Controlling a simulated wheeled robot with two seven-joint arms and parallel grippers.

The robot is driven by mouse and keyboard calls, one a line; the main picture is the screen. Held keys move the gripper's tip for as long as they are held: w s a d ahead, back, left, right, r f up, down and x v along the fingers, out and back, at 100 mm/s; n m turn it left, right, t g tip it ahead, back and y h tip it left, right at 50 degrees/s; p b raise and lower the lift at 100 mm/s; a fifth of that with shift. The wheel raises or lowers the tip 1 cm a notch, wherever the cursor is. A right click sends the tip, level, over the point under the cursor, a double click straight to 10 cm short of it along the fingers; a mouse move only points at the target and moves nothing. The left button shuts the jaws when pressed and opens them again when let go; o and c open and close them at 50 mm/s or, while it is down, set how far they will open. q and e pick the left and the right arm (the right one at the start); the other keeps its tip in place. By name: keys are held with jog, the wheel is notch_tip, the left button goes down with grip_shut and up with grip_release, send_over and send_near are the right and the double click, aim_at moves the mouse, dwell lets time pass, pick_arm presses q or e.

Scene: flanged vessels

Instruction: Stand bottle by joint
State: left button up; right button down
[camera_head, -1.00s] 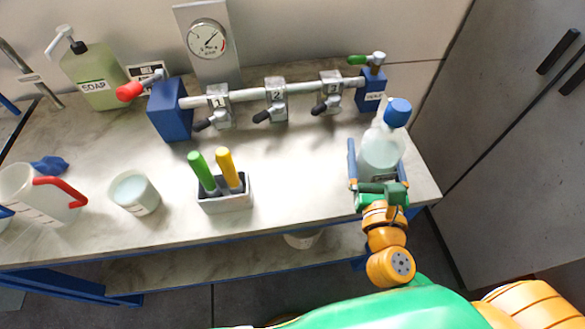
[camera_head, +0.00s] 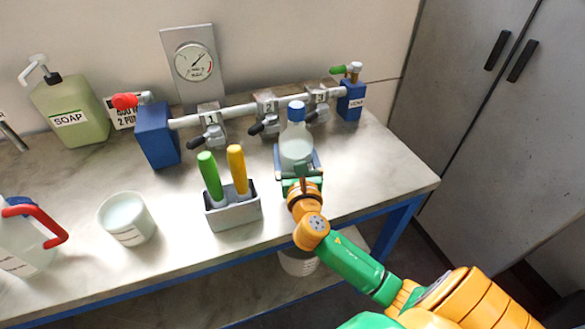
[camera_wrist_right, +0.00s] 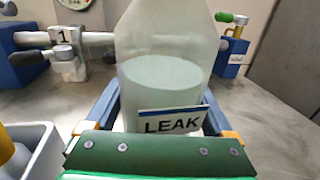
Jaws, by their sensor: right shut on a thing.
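A clear bottle with a blue cap (camera_head: 296,146) is in my right gripper (camera_head: 298,170), in front of the pipe near joint 2. In the right wrist view the bottle (camera_wrist_right: 165,65) fills the middle, upright, with a LEAK label and pale liquid inside. The blue fingers of my right gripper lie along both its sides, shut on it. The pipe (camera_head: 240,110) carries clamped joints marked 1 (camera_head: 210,122), 2 (camera_head: 268,112) and 3 (camera_head: 320,100). I cannot tell whether the bottle's base touches the table. My left gripper is not in view.
A grey holder (camera_head: 232,212) with green and yellow handled tools stands left of the bottle. A white cup (camera_head: 127,218), a red-handled jug (camera_head: 25,250) and a soap bottle (camera_head: 70,112) are further left. The table (camera_head: 385,180) is clear on the right.

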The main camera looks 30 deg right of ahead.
jog(key=f, duration=0.2)
jog(key=f+b, duration=0.1)
jog(key=shift+w+d+f, duration=0.2)
jog(key=shift+w+f, duration=0.05)
jog(key=shift+f, duration=0.2)
jog(key=shift+a, duration=0.1)
grip_release()
